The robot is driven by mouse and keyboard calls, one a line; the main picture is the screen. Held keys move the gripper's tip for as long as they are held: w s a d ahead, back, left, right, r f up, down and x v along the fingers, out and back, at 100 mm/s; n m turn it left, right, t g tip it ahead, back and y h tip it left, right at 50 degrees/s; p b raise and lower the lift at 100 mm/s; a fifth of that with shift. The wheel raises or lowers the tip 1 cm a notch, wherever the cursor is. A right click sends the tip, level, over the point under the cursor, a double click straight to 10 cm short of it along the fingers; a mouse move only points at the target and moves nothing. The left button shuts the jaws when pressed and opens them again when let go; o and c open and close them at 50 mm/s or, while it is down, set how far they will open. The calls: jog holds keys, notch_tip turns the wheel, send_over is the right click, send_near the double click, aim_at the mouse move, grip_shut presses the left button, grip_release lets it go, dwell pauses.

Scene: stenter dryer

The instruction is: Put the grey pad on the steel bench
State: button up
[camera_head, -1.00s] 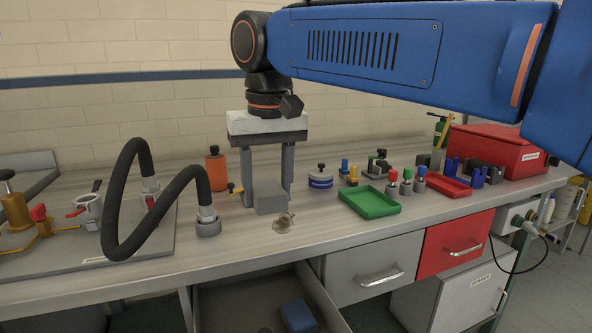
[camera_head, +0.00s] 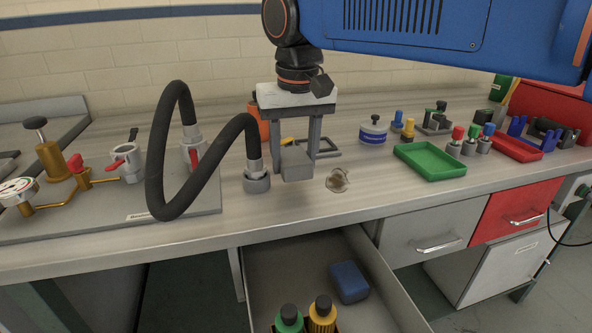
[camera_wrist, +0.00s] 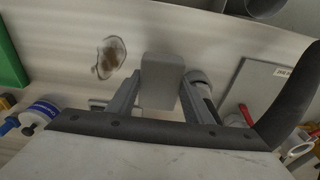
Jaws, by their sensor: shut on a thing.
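The grey pad (camera_head: 297,165) is a small grey block held between the two fingers of my gripper (camera_head: 297,158). In the wrist view the pad (camera_wrist: 160,80) sits between the fingertips (camera_wrist: 160,90). My gripper is shut on it, pointing down over the steel bench (camera_head: 310,205). The pad is at or just above the bench top; I cannot tell whether it touches. It is just right of the black hose's end fitting (camera_head: 257,181) and left of a brownish ring stain (camera_head: 338,180).
An orange bottle (camera_head: 262,122) stands behind my gripper. The black hose (camera_head: 200,165) arches at left beside brass valves (camera_head: 52,158). A green tray (camera_head: 430,161) and blue-white tin (camera_head: 373,130) are at right. An open drawer (camera_head: 290,262) juts out below. Bench at front right is clear.

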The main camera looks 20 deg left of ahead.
aim_at(297, 160)
jog(key=shift+f, duration=1.8)
jog(key=shift+f, duration=0.1)
jog(key=o, duration=0.7)
jog(key=shift+o, duration=0.2)
jog(key=r, duration=0.8)
jog(key=s+r, duration=0.1)
jog(key=r, duration=0.3)
jog(key=shift+s+d+r, duration=0.1)
jog(key=shift+d, duration=0.3)
